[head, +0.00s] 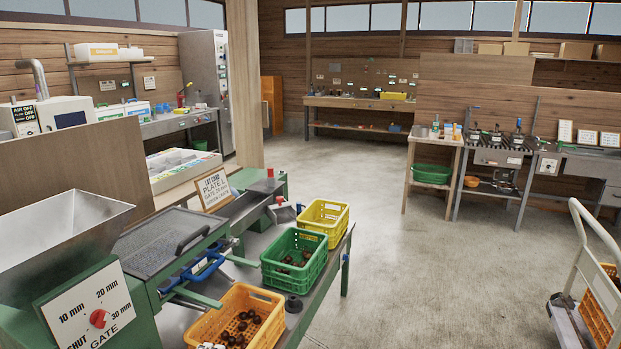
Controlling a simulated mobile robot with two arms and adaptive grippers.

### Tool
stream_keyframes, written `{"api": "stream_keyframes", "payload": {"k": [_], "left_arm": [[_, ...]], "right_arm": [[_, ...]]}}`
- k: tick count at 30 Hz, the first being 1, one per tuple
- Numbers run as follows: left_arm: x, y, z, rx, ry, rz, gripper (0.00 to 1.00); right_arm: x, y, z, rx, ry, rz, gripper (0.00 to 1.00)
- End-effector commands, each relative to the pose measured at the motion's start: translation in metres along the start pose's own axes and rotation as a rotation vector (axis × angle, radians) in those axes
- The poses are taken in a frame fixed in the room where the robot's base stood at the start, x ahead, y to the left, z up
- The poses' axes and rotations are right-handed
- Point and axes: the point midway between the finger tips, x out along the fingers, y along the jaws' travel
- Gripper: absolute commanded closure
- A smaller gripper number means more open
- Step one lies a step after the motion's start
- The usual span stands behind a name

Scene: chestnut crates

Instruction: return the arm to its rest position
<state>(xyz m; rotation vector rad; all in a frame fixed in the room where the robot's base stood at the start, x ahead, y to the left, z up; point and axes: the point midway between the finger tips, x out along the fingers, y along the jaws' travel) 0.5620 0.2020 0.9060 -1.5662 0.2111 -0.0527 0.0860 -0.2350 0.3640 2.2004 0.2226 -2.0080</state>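Neither of my arms or grippers shows in the head view. A green sorting machine with a steel hopper (62,235) fills the lower left. Its gate panel (92,312) has a red knob and marks from shut to 30 mm. An orange crate (204,325) with several chestnuts, a green crate (310,272) with several chestnuts and a yellow crate (346,225) stand in a row on the bench at the machine's right side. A blue handle (203,266) shows on the machine's near side.
A sign (214,188) reading "PLATE L" stands behind the machine. A hand truck (596,255) with an orange crate (598,318) is at the right edge. Workbenches (490,157) line the far right. The concrete floor (420,280) between them is clear.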

Motion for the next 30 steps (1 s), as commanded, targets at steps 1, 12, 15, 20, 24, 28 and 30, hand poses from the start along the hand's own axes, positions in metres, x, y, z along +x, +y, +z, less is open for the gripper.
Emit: {"api": "stream_keyframes", "payload": {"k": [1,12,15,20,24,28,30], "left_arm": [[-0.021,0.017,-0.001,-0.212,-0.105,0.07,1.0],[-0.176,0.12,-0.009,-1.056,-0.671,0.577,1.0],[-0.206,0.132,-0.019,-1.153,-0.75,0.666,1.0],[-0.249,0.142,-0.034,-1.275,-0.858,0.792,1.0],[-0.279,0.151,-0.046,-1.352,-0.934,0.887,1.0],[-0.266,0.181,-0.045,-1.338,-0.937,0.893,1.0],[-0.261,0.197,-0.044,-1.335,-0.94,0.898,1.0]], "right_arm": [[0.0,0.0,0.0,0.0,0.0,0.0,1.0],[0.0,0.0,0.0,0.0,0.0,0.0,1.0],[0.0,0.0,0.0,0.0,0.0,0.0,1.0],[0.0,0.0,0.0,0.0,0.0,0.0,1.0],[0.0,0.0,0.0,0.0,0.0,0.0,1.0],[0.0,0.0,0.0,0.0,0.0,0.0,1.0],[0.0,0.0,0.001,0.0,0.0,0.0,1.0]]}}
